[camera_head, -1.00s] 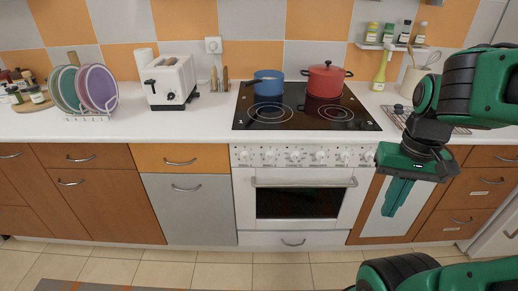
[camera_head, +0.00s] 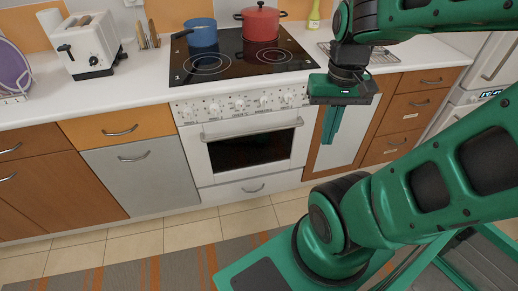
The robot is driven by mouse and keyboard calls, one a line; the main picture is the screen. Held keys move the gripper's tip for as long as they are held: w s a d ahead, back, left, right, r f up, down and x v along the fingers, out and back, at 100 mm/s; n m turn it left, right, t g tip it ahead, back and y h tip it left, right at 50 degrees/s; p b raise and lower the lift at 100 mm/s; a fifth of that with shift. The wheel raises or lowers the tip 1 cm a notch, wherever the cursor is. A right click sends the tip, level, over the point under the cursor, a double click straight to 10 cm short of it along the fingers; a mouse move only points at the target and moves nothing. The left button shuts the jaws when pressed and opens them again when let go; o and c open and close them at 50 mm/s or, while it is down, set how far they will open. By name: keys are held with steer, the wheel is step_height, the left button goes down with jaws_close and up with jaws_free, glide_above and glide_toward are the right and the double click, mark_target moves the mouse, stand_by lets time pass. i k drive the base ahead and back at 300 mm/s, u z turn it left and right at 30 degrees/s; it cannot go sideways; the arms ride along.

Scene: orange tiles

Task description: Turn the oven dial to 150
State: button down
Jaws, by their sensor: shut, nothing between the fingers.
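The white oven (camera_head: 207,155) stands below a black cooktop (camera_head: 225,72). Its front panel carries a row of several white dials (camera_head: 239,104) above the door handle (camera_head: 250,130). The dial markings are too small to read. My gripper (camera_head: 329,140) hangs pointing down in front of the counter, to the right of the oven's dial row. Its fingers are shut and hold nothing. It appears apart from the dials, and the rightmost end of the panel is close to the gripper body.
A blue pot (camera_head: 202,36) and a red pot (camera_head: 261,22) stand on the cooktop. A white toaster (camera_head: 88,45) is on the counter at left. A striped rug (camera_head: 130,270) lies on the tiled floor. Drawers (camera_head: 412,98) are at right.

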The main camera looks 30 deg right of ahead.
mark_target(240, 105)
steer(key=u, duration=0.2)
steer(key=k, duration=1.4)
steer(key=z, duration=0.8)
steer(key=i, duration=1)
steer(key=u, duration=0.05)
